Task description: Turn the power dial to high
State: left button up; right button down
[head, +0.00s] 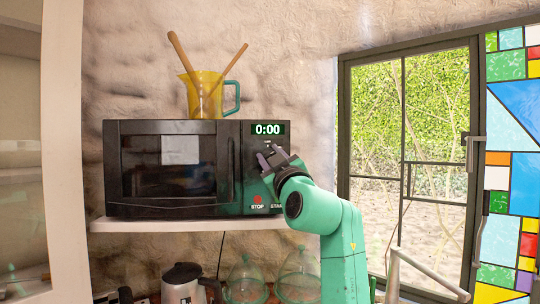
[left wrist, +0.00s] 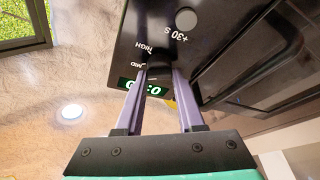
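The black microwave (head: 170,165) stands on a white shelf, with a lit display (head: 267,129) reading 0:00. My left gripper (head: 268,158) is at its control panel, just below the display. In the left wrist view the picture is turned over, and the dark power dial (left wrist: 159,71) shows near the labels MID and HIGH. My left gripper's two purple fingers (left wrist: 159,76) are apart, one on each side of the dial. I cannot tell whether they touch it. The dial's pointer is not readable. In the head view the gripper hides most of the dial. My right gripper is not in view.
A yellow jug (head: 205,95) with wooden utensils stands on the microwave. The white shelf (head: 180,224) runs beneath it. A kettle (head: 183,284) and glass jars (head: 298,280) stand below. A window (head: 430,140) and a stained-glass panel (head: 515,110) are at the right.

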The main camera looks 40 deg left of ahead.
pick_arm(q)
grip_shut()
jog(key=shift+m, duration=0.5)
jog(key=shift+m+t, duration=0.3)
jog(key=shift+t, duration=0.1)
jog(key=m+t+h, duration=0.1)
jog(key=m+t, duration=0.1)
jog(key=m, duration=0.2)
jog(key=m+t+h, duration=0.1)
jog(key=m, duration=0.1)
jog(key=m+h, duration=0.1)
jog(key=m, duration=0.1)
jog(key=m+t, duration=0.1)
jog(key=m, duration=0.2)
jog(key=shift+s+a+r+t+h+p, duration=0.1)
jog(key=shift+t+h+p, duration=0.2)
jog(key=shift+h, duration=0.1)
jog(key=shift+m+t+h+p, duration=0.5)
jog(key=shift+m+h, duration=0.5)
jog(key=shift+m, duration=1.6)
